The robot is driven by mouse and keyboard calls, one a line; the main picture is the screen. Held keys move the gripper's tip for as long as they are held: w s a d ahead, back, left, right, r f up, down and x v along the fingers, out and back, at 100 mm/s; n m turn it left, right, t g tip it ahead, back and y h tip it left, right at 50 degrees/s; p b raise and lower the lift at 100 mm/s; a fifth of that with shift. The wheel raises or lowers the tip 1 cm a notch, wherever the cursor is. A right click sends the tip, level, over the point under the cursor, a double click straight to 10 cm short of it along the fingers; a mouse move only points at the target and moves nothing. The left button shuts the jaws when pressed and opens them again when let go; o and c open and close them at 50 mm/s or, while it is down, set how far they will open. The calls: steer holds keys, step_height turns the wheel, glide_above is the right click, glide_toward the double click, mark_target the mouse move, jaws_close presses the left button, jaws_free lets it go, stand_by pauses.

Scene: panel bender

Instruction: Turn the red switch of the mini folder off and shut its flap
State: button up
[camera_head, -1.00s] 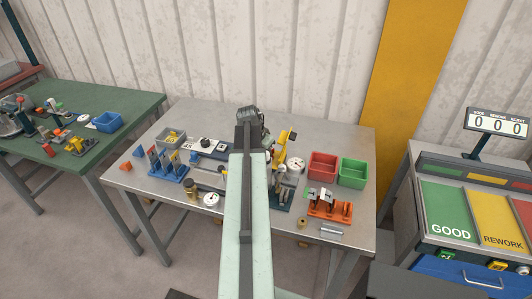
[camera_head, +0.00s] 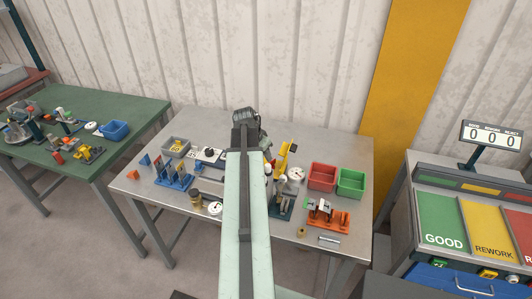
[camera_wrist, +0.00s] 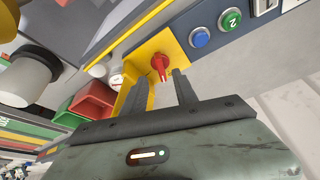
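The red switch (camera_wrist: 160,66) sits on a yellow plate (camera_wrist: 147,48) on the grey mini folder in the wrist view. The switch's handle stands out from the plate. My gripper (camera_wrist: 158,82) is open, with one dark finger on each side of the switch as seen from the wrist. I cannot tell whether the fingers touch it. In the head view my gripper (camera_head: 246,120) is over the back of the grey table, and my arm hides the switch. An upright yellow part (camera_head: 284,158) shows right of my arm; I cannot tell whether it is the flap.
A blue button (camera_wrist: 200,37) and a green button (camera_wrist: 231,19) are close beside the switch. A red bin (camera_head: 322,177) and a green bin (camera_head: 351,183) stand at the table's right. An orange fixture (camera_head: 328,216) is in front of them. Several small items crowd the table's left.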

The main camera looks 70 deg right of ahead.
steer(key=shift+a+r, duration=0.1)
steer(key=shift+r, duration=0.15)
steer(key=shift+w, duration=0.1)
